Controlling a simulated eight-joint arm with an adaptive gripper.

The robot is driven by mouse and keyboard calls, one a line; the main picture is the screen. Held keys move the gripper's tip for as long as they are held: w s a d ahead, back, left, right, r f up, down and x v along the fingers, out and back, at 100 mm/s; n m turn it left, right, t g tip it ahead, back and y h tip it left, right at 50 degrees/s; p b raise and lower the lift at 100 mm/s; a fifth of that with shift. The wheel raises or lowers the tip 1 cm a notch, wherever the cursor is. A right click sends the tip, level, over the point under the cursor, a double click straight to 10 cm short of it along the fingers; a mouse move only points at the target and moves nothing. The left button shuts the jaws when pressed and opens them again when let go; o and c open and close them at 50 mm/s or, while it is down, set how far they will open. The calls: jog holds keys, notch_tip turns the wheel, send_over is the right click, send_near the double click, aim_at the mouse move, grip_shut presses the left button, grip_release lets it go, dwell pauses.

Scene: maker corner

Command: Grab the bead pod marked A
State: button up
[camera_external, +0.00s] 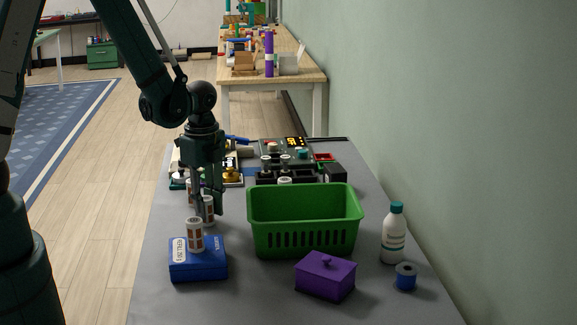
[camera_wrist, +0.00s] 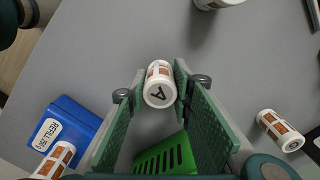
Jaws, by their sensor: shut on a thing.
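The bead pod marked A (camera_wrist: 160,85) is a small white cylinder with orange-brown panels; its end cap with a black A faces the camera in the wrist view. My gripper (camera_wrist: 159,88) is shut on it, one green finger on each side. In the external view my gripper (camera_external: 207,207) points down just behind the blue box, with the held pod (camera_external: 208,210) at its fingertips. Whether the pod touches the table is unclear. Another pod (camera_external: 195,236) stands on the blue box (camera_external: 198,268) and also shows in the wrist view (camera_wrist: 56,160).
A loose pod (camera_wrist: 281,131) lies right of my gripper in the wrist view. A green basket (camera_external: 304,240) stands close on the right. A purple lidded box (camera_external: 325,277), white bottle (camera_external: 394,235) and blue spool (camera_external: 405,277) are further right. Equipment crowds the table's back.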

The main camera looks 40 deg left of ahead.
aim_at(206, 198)
jog(key=shift+r+p, duration=1.1)
jog(key=shift+r, duration=3.9)
jog(key=shift+r, duration=0.1)
